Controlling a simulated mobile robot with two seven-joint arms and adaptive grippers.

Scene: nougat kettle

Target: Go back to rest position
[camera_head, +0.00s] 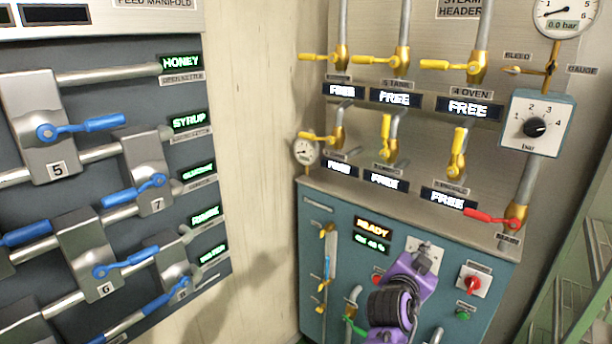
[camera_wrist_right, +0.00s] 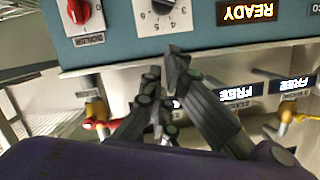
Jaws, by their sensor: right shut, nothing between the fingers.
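My right gripper (camera_head: 422,262) is at the lower middle of the head view, at the end of my purple arm, in front of the teal boiler cabinet (camera_head: 340,235). Its dark fingers show better in the right wrist view (camera_wrist_right: 163,84), where they are shut and hold nothing. There the picture is upside down, and the fingertips appear just beside the white numbered dial plate (camera_wrist_right: 160,14). I cannot tell whether they touch the panel. The plate is partly hidden behind my gripper in the head view. My left gripper is not in view.
A red rotary switch (camera_head: 473,283) sits right of my gripper. A red-handled valve (camera_head: 492,217) and several yellow-handled valves line the steam header above. The feed manifold with blue levers (camera_head: 80,128) is at left. Bare wall (camera_head: 250,110) lies between.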

